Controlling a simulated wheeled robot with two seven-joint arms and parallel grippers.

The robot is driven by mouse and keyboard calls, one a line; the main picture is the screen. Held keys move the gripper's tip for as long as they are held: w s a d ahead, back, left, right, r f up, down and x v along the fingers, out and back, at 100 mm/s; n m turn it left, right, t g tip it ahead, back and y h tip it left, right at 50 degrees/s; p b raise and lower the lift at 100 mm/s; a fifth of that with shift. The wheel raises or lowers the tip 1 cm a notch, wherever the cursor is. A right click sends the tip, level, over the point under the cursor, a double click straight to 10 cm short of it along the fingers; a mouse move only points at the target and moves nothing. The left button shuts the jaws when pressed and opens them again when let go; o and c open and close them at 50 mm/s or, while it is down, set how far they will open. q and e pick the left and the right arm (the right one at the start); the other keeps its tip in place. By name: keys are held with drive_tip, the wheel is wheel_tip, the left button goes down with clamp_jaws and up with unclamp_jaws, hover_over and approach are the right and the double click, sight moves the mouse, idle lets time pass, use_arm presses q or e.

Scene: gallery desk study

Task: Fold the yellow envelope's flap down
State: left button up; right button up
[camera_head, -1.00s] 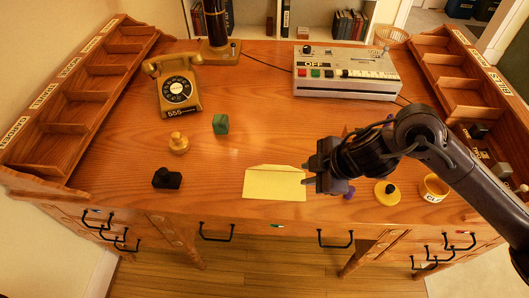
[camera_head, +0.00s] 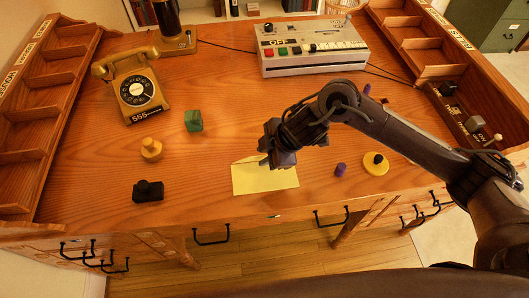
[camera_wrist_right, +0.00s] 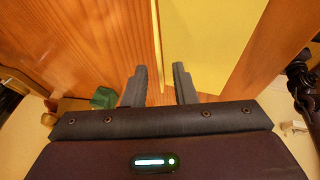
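The yellow envelope (camera_head: 262,181) lies flat near the front edge of the desk. Its flap (camera_head: 247,160) shows as a thin strip along the far edge, partly hidden by my right gripper (camera_head: 274,158). My right gripper is over the far edge of the envelope. In the right wrist view its two fingers (camera_wrist_right: 160,86) are apart, and a narrow pale yellow strip, apparently the flap's edge, runs down toward the gap between them. The envelope's body (camera_wrist_right: 210,40) fills the area above the right finger. Whether the fingers touch the paper I cannot tell. My left gripper is out of view.
A black stamp (camera_head: 148,191), a yellow knob-like piece (camera_head: 151,149) and a green block (camera_head: 194,121) stand left of the envelope. A purple piece (camera_head: 340,170) and a yellow disc (camera_head: 375,164) lie right. A telephone (camera_head: 135,90) and a button console (camera_head: 312,47) stand behind.

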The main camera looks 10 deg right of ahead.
drive_tip(key=c, duration=0.5)
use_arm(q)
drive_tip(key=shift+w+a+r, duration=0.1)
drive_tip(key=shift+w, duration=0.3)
use_arm(e)
clamp_jaws()
